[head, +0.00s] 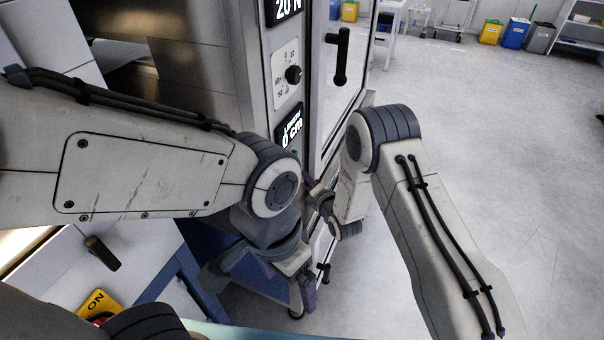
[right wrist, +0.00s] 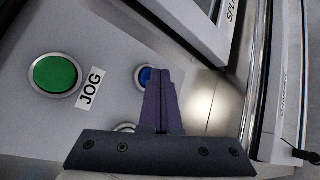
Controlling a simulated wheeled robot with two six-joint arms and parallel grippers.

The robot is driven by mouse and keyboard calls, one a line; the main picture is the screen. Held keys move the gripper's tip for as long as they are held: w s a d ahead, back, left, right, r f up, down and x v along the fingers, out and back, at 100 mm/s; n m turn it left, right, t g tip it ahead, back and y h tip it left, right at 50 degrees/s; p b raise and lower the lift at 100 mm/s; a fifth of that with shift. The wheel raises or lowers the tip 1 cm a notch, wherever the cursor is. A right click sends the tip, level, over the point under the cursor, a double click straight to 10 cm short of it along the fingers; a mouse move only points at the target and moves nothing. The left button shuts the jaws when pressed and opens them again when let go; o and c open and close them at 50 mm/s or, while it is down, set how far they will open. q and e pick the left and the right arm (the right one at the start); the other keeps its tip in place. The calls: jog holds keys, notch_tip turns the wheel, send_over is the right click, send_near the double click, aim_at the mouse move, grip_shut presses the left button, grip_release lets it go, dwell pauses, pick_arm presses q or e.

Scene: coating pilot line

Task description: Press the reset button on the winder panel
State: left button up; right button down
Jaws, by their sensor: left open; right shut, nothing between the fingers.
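The winder panel (head: 288,60) is the narrow upright face on the machine in the head view, with a dial and displays. In the right wrist view its lower part (right wrist: 55,120) shows a green button (right wrist: 55,74) labelled JOG, a blue button (right wrist: 142,76), and a third ringed button (right wrist: 125,127) mostly hidden. No reset label is readable. My right gripper (head: 314,186) is shut and empty at the panel. Its fingertips (right wrist: 160,72) overlap the blue button's right side in the right wrist view; I cannot tell whether they touch it. My left gripper (head: 262,290) is open and lower down.
A door with a black handle (head: 338,56) is right of the panel. A yellow ON plate (head: 97,303) and another black handle (head: 103,253) are at lower left. My left forearm hides part of the machine. The floor (head: 480,140) to the right is clear; bins stand far back.

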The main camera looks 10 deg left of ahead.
dwell(0.3)
jog(key=shift+s+d, duration=0.25)
jog(key=shift+d, duration=0.6)
jog(key=shift+d, duration=0.1)
jog(key=d, duration=0.1)
jog(key=s+d, duration=0.1)
jog(key=d, duration=0.2)
jog(key=shift+s+d+b, duration=0.3)
jog(key=shift+b, duration=0.05)
dwell(0.3)
